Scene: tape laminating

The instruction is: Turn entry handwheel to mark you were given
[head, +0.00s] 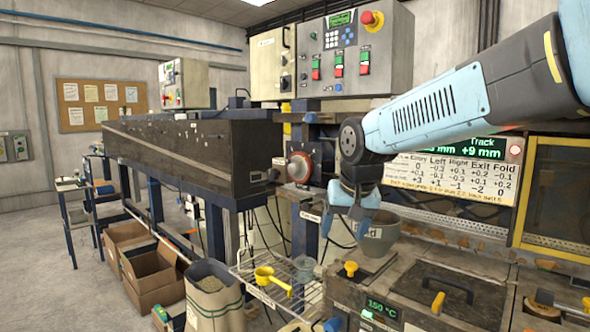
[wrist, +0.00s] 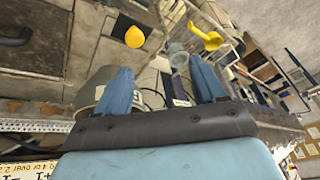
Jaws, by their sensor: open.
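A round red part with a pale metal hub (head: 299,167) sits on the machine front at the right end of the long dark housing. It looks like a handwheel, but I cannot read a name or mark on it. My gripper (head: 352,217) hangs fingers down, to the right of and lower than this part, apart from it in the picture. Its two blue fingers are spread and empty in the wrist view (wrist: 163,88). A board (head: 450,180) lists Entry, Left, Right, Exit and Fold values. Above it a green-lit display (head: 487,148) reads Track +9 mm.
A grey pot (head: 377,240) stands just behind and right of my gripper. A yellow scoop (head: 272,281) lies on a wire rack (head: 290,268). A sack (head: 212,298) and cardboard boxes (head: 148,268) stand below left. A control box (head: 355,50) is above. Floor at far left is clear.

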